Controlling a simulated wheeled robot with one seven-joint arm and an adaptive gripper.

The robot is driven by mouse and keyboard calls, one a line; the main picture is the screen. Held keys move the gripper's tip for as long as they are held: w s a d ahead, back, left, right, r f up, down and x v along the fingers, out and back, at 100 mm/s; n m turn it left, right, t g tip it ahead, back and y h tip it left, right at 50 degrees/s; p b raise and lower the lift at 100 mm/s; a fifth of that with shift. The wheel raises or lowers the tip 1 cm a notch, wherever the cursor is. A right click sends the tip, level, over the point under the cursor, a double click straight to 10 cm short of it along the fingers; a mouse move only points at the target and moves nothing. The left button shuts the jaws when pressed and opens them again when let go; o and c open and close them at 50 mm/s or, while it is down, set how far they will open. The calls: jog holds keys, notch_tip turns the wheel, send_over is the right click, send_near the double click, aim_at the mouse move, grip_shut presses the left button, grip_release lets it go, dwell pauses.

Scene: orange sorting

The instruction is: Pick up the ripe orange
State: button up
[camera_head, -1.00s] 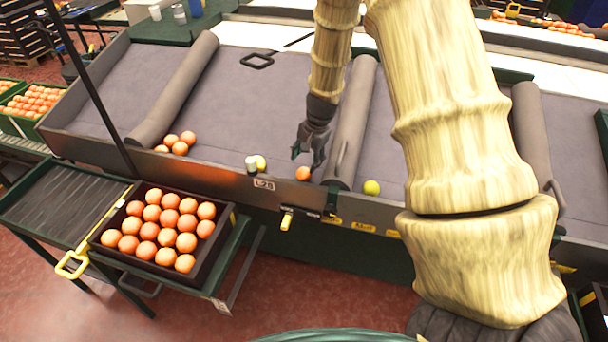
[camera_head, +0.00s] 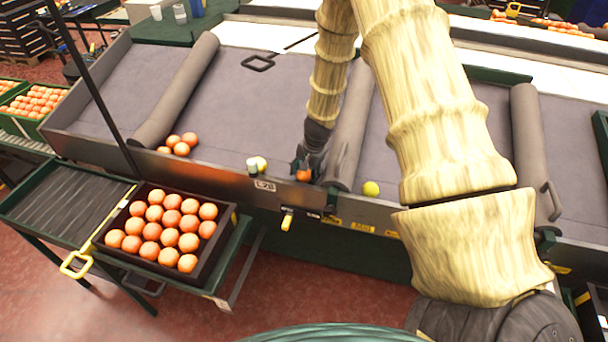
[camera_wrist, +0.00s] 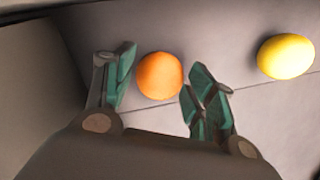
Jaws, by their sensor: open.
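The ripe orange (camera_head: 304,175) lies on the grey sorting surface near its front wall, just left of a padded divider. It also shows in the wrist view (camera_wrist: 160,75), between and slightly beyond the fingertips. My gripper (camera_head: 306,166) is lowered over the orange and partly hides it in the head view. In the wrist view my gripper (camera_wrist: 163,80) is open, with one green-padded finger on each side of the orange. The left finger is close to the orange; contact cannot be told.
A yellow fruit (camera_wrist: 286,56) lies right of the orange in the wrist view. Padded dividers (camera_head: 350,130) split the surface. A dark crate (camera_head: 222,238) of oranges stands at front left. Several oranges (camera_head: 181,149) lie farther left.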

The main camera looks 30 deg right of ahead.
jog(key=c, duration=0.8)
